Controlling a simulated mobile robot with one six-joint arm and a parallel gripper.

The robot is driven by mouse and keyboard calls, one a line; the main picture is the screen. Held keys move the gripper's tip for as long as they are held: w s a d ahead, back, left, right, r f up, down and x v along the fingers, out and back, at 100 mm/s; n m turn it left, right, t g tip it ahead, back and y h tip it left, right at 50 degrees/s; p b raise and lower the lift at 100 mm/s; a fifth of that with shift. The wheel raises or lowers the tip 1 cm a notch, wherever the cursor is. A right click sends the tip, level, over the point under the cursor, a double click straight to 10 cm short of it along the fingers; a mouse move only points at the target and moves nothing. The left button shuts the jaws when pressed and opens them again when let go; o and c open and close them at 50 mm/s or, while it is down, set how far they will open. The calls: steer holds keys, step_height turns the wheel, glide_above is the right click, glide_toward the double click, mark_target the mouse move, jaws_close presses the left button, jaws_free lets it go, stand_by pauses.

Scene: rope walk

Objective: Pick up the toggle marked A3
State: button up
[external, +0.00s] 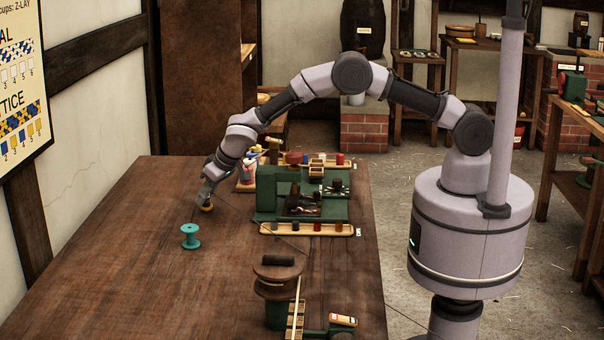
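My gripper (206,202) points down at the table, left of the green machine. A small orange-yellow thing (208,208) is right at its fingertips. I cannot tell whether the fingers are around it, touching it or only above it. The fingers are too small to show whether they are open or shut. No A3 mark is readable anywhere, so I cannot tell which thing is the toggle marked A3. Small dark and red pieces stand on the front wooden tray (270,231), and more pieces are on the rear tray (348,167).
The green machine (265,190) stands between the trays. A teal spool (190,236) stands alone left of them. A brown round-topped stand (275,272) and a small yellow-topped piece (343,320) are at the front. The table's left side (110,250) is clear.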

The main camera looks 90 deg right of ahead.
jaws_close()
